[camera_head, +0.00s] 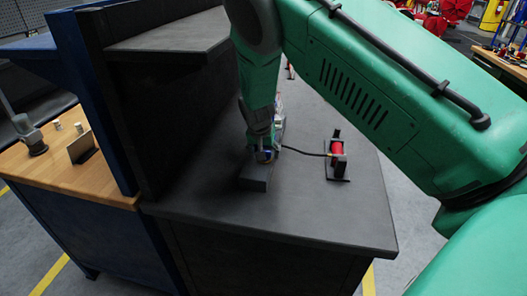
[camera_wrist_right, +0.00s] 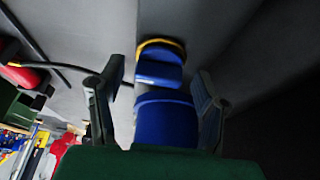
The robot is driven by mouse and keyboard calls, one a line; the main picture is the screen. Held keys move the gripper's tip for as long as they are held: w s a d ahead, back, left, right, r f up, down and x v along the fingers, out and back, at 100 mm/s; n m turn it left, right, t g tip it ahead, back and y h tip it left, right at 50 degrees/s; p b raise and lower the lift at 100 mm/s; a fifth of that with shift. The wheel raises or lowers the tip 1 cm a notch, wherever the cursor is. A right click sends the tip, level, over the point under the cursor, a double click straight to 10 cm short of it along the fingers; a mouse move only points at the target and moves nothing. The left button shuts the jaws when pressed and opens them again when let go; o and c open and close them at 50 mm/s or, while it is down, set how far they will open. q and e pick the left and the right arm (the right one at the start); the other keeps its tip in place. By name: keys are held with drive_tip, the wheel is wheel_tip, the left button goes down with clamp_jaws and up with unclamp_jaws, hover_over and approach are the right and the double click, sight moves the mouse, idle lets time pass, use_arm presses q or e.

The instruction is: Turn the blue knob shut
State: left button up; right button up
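In the right wrist view, the blue knob (camera_wrist_right: 158,72) has a yellow band along its far edge. A larger blue rounded part (camera_wrist_right: 165,118) sits nearer the camera. My right gripper (camera_wrist_right: 159,68) is open, with one finger on each side of the blue parts. Gaps show between the fingers and the knob, and I see no clear contact. In the head view, my right gripper (camera_head: 262,148) points down over a dark block (camera_head: 256,180) on the bench and mostly hides the knob. My left gripper is not in view.
A red cylinder (camera_head: 337,149) on a black bracket stands right of the gripper on the dark bench (camera_head: 290,210), joined by a black cable. A tall dark panel (camera_head: 130,110) rises to the left. The bench front is clear. A wooden table (camera_head: 50,165) stands further left.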

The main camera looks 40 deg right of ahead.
drive_tip(key=v, duration=1.2)
drive_tip(key=shift+w, duration=0.1)
drive_tip(key=shift+f, duration=0.1)
